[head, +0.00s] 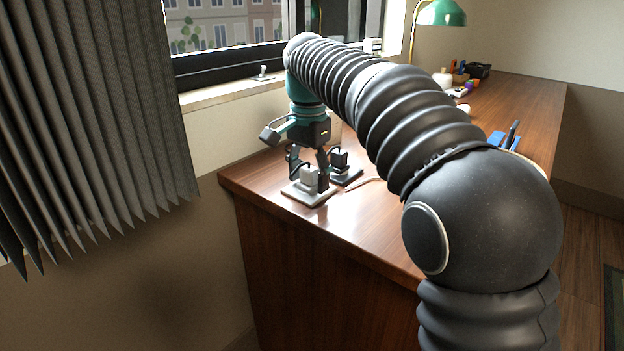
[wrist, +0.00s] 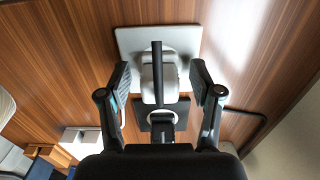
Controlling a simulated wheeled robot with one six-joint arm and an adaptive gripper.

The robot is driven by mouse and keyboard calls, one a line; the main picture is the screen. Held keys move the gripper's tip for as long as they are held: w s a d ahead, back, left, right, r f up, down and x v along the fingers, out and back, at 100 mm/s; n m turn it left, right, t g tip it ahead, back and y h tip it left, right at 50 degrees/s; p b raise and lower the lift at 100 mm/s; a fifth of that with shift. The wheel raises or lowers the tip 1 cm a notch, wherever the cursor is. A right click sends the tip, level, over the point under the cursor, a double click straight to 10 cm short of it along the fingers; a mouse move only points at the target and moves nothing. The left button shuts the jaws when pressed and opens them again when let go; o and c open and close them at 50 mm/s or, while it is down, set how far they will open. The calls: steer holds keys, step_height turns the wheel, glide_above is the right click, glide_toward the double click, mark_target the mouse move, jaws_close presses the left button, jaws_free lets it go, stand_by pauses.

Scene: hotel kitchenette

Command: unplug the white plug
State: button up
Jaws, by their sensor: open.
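The white plug (head: 307,176) stands upright on a pale square base (head: 296,195) near the counter's front left corner. In the wrist view, the white plug (wrist: 148,88) shows between my fingers, with a dark cord running over it and the pale base (wrist: 128,38) beneath. My gripper (head: 308,166) points down at the plug; it is open, with one finger on each side. The wrist view shows my gripper (wrist: 161,82) with a gap between each finger and the plug, so it holds nothing.
A black plug (head: 340,158) on a dark base (head: 347,177) stands close behind the white one. A green lamp (head: 442,13) and small items are farther back. A pleated curtain (head: 95,110) hangs at left.

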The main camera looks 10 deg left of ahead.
mark_target(309, 168)
stand_by(0.4)
jaws_close()
steer(key=shift+r+p, duration=0.15)
steer(key=shift+p, duration=0.15)
steer(key=shift+r+p, duration=1.5)
steer(key=shift+p, duration=0.05)
steer(key=shift+r, duration=0.1)
steer(key=shift+r, duration=0.1)
steer(key=shift+r, duration=1.2)
